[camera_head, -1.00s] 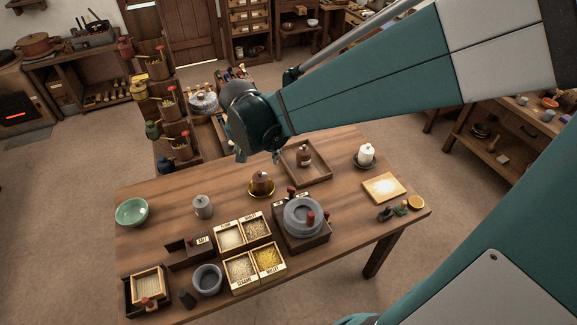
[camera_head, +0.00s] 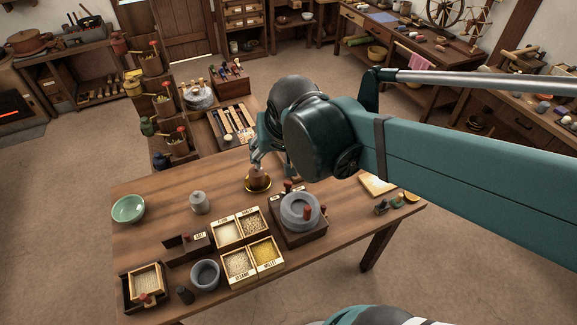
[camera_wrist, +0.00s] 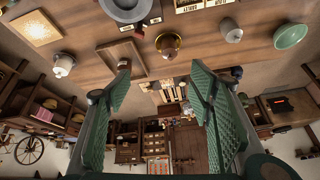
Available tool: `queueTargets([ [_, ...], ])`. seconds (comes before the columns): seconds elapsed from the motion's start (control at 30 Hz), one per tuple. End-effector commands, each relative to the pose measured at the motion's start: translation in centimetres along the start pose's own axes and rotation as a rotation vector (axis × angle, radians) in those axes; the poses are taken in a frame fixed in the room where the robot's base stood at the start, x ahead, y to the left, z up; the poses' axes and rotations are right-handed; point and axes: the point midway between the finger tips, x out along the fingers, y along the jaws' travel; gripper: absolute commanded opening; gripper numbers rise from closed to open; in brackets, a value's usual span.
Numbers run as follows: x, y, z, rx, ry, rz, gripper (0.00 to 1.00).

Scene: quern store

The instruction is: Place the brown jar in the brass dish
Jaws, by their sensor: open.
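A brown jar (camera_head: 258,175) with a small knob stands upright in the shallow brass dish (camera_head: 258,188) on the table. The jar (camera_wrist: 168,40) and the dish (camera_wrist: 176,55) also show in the wrist view, upper middle. My gripper (camera_head: 256,160) appears just behind and above the jar in the head view. In the wrist view my gripper (camera_wrist: 160,70) is open with nothing between its fingers, and the jar lies past the fingertips. I cannot tell whether a fingertip touches it.
A wooden tray (camera_wrist: 100,55) lies beside the dish; my finger covers part of it. A quern (camera_head: 300,210), grain boxes (camera_head: 240,245), a grey jar (camera_head: 200,203) and a green bowl (camera_head: 129,208) surround the dish.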

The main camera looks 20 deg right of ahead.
Motion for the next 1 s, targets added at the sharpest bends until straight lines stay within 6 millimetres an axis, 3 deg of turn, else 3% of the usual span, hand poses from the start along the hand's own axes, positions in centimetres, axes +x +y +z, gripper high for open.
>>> queueTargets([
  [0.6,-4.5,2.0,5.0,-0.207,0.104,-0.071,0.53],
  [1.0,-5.0,2.2,5.7,-0.242,0.123,-0.078,0.53],
])
